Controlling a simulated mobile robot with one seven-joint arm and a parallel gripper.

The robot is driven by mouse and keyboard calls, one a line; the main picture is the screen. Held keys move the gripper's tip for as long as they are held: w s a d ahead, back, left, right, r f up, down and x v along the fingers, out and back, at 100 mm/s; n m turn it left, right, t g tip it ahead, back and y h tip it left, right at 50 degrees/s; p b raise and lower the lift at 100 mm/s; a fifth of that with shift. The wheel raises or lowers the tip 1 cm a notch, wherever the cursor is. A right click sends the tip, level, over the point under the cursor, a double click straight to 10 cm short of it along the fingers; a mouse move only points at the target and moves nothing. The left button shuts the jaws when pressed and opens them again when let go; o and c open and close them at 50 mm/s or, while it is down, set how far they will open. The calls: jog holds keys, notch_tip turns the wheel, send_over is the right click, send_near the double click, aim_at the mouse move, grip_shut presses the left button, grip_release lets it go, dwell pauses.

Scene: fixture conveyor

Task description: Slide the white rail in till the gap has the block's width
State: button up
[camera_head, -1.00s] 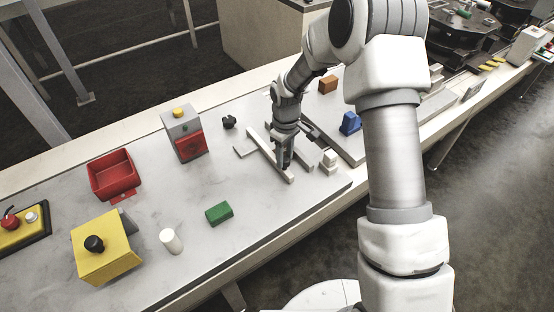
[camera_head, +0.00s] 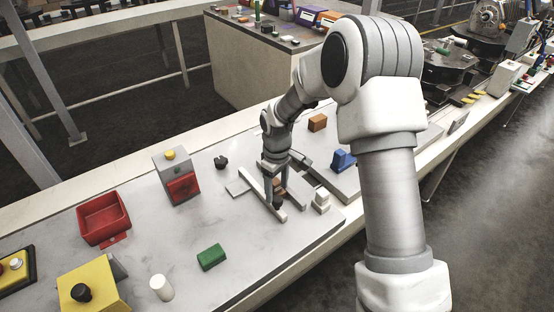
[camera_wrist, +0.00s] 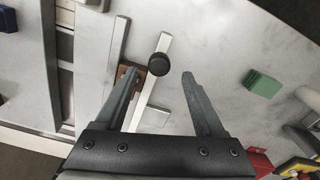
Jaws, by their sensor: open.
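The white rail (camera_wrist: 158,52) is a long bar lying slantwise on the light plate; it also shows in the head view (camera_head: 246,177). A round black knob (camera_wrist: 158,64) appears over the rail, between my fingers in the wrist view. My gripper (camera_wrist: 161,73) is open, its fingers apart on either side of the knob; I cannot tell whether either touches. A brown block (camera_wrist: 125,72) lies between the white rail and a second pale bar (camera_wrist: 116,42), partly hidden by a finger. In the head view my gripper (camera_head: 274,200) hides part of the rail.
A green block (camera_head: 211,257), a white cylinder (camera_head: 162,288) and a red bin (camera_head: 103,219) stand left of the rail. A grey box with a red front (camera_head: 174,177) stands behind. A white stepped piece (camera_head: 322,201) and blue block (camera_head: 343,160) are to the right.

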notch_tip(320, 180, up, 14)
jog(key=p, duration=0.1)
jog(key=shift+f, duration=0.15)
dwell(0.3)
jog(key=s+d+r+m+t, duration=0.3)
jog(key=s+d+r+m, duration=0.3)
jog(key=s+r, duration=0.65)
jog(key=s+d+r+m+t, duration=0.1)
jog(key=s+d+m, duration=0.1)
jog(key=s, duration=0.5)
jog(key=s+d+m+t, duration=0.1)
jog(key=s+d, duration=0.2)
jog(key=s, duration=0.3)
jog(key=shift+s+d+r+m+t, duration=0.25)
jog(key=shift+s+r+m+t, duration=0.05)
jog(key=shift+s+r+m, duration=0.1)
